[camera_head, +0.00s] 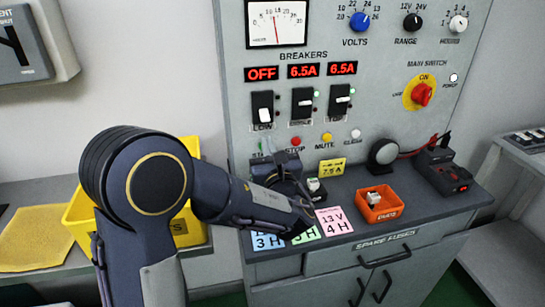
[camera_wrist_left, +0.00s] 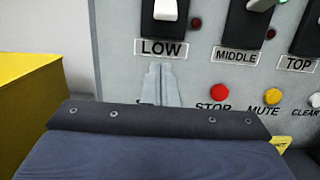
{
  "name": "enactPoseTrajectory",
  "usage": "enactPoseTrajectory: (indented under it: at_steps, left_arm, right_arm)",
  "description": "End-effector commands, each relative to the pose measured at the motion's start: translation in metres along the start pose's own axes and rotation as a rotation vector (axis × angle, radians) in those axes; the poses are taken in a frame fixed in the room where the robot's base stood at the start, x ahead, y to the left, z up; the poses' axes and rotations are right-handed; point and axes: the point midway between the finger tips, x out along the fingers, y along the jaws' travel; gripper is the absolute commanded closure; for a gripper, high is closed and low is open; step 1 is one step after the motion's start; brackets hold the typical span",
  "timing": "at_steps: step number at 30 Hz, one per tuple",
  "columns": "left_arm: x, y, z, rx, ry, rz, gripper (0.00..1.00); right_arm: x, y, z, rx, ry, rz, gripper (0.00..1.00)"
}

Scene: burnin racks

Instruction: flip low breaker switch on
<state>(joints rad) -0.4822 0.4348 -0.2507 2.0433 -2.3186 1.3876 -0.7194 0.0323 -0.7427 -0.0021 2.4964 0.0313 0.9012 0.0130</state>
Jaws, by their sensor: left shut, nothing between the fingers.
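The low breaker switch (camera_head: 264,115) is the leftmost of three on the grey panel. Its white lever is down, and the display above it (camera_head: 261,74) reads OFF. In the wrist view the lever (camera_wrist_left: 166,10) shows at the top, above the LOW label (camera_wrist_left: 164,48). My left gripper (camera_head: 268,150) is in front of the panel, below that switch, partly hidden by its own wrist. In the wrist view its grey fingers (camera_wrist_left: 157,85) are shut and empty, just below the LOW label. I cannot tell whether they touch the panel. My right gripper is out of view.
The middle (camera_head: 303,103) and top (camera_head: 341,99) breakers read 6.5A. The red STOP button (camera_head: 296,141) and yellow MUTE button (camera_head: 327,138) are right of the fingers. A yellow bin (camera_head: 192,226) stands left. An orange fuse tray (camera_head: 378,212) sits on the counter.

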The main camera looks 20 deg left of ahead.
Motion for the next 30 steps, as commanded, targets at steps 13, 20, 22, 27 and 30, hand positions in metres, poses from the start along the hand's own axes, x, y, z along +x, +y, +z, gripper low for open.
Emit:
enactPoseTrajectory:
  at_steps: [13,20,22,27,30]
  left_arm:
    - [0.013,0.0,0.036,0.0,0.0,-0.001,1.0]
    - [0.012,0.0,0.037,0.001,0.001,-0.001,1.0]
    - [0.012,0.0,0.037,0.001,0.001,-0.001,1.0]
    - [0.012,0.0,0.039,0.0,0.005,-0.001,1.0]
    - [0.012,0.0,0.042,0.0,0.019,-0.001,1.0]
  right_arm:
    - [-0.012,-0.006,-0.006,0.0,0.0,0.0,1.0]
    - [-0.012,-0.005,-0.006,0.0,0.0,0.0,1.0]
    - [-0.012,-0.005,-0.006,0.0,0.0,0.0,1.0]
    - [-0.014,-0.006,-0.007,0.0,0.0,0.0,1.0]
    - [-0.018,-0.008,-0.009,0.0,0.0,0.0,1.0]
